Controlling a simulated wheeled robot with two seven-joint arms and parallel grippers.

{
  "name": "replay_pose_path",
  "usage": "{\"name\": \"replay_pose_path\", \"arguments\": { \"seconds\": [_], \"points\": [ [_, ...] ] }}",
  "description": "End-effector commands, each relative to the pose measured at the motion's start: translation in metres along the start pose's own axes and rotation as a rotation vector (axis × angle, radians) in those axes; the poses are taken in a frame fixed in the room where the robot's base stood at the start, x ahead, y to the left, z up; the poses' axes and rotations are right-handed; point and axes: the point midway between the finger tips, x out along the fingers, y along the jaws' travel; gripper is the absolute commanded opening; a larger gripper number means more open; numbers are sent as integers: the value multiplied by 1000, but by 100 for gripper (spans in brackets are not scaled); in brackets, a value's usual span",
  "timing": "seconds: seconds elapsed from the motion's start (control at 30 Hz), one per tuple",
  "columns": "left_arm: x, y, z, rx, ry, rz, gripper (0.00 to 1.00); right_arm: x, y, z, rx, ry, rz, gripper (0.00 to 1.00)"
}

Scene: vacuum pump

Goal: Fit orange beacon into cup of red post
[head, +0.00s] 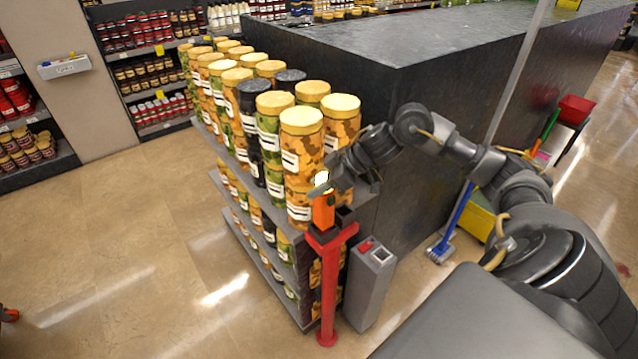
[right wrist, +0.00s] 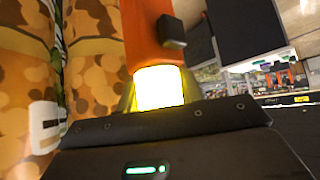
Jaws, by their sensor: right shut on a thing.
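The red post (head: 328,290) stands upright on the floor at the shelf's end, with a red forked or cup-like top (head: 345,236). The orange beacon (head: 323,212) is upright directly over this top, its glowing lamp end (head: 321,178) up. Its dark lower end meets or overlaps the post top in the head view; I cannot tell whether it sits inside the cup. My right gripper (head: 325,186) is shut on the beacon near the lamp. The right wrist view shows the orange body (right wrist: 150,35) and bright lamp (right wrist: 160,88) close to the gripper. My left gripper is not in view.
A shelf with camouflage jars (head: 302,140) stands close behind the beacon. A grey box with a red button (head: 371,282) stands right of the post. A dark counter (head: 440,90) lies behind my right arm.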

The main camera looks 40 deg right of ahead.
Motion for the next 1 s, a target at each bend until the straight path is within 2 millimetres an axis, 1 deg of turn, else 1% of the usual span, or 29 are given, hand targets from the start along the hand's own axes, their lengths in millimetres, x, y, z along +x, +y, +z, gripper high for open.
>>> {"name": "replay_pose_path", "arguments": {
  "seconds": [1.0],
  "points": [
    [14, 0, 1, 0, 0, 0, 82, 18, 0, 19, 1, 1, 0, 0]
  ]
}}
